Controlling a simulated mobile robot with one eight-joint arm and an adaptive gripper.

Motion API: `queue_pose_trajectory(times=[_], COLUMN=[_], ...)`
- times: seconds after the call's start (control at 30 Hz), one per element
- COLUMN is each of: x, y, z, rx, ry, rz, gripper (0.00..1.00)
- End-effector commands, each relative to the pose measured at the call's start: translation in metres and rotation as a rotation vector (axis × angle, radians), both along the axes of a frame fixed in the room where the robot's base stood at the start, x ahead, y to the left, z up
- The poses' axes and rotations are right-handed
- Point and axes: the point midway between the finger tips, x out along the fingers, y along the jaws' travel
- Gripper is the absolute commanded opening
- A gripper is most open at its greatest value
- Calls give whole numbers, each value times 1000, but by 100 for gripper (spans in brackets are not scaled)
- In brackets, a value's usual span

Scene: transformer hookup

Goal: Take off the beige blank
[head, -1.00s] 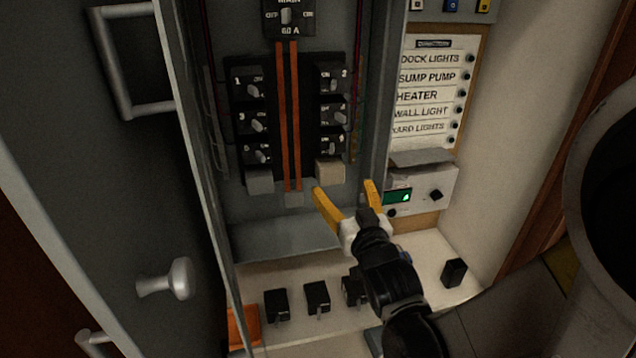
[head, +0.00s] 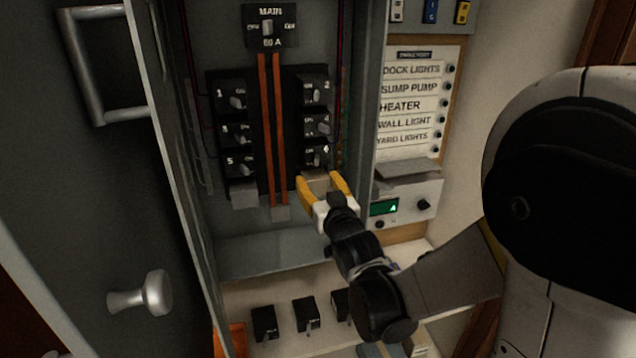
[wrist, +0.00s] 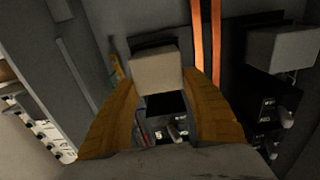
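The beige blank (head: 316,182) is a small block at the bottom of the right breaker column, below breaker 6 (head: 315,157). My gripper (head: 322,181) has yellow fingers, which stand apart on either side of the blank in the head view. In the wrist view the blank (wrist: 155,72) shows its pale face between the fingertips (wrist: 160,82). The fingers look open around it; I cannot tell whether either one touches it. The blank is still in its slot. A greyer blank (head: 243,192) sits at the bottom of the left column and also shows in the wrist view (wrist: 285,52).
Orange bus bars (head: 272,130) run between the columns. The open cabinet door (head: 100,200) stands on the left. A meter box with a green screen (head: 384,207) is close to the right of my gripper. Loose black breakers (head: 264,322) stand on the shelf below.

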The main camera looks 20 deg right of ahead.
Motion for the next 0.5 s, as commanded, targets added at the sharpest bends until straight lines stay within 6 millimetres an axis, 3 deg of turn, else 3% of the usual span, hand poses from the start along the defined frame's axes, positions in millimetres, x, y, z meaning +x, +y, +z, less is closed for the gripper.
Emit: queue_pose_trajectory(times=[0.03,0.07,0.13,0.17,0.27,0.5], x=[0,0,0,0,0,-2], y=[0,0,0,0,0,0], z=[0,0,0,0,0,0], rx=[0,0,0,0,0,0], ry=[0,0,0,0,0,0], rz=[0,0,0,0,0,0], gripper=[33,25,25,48,17,15])
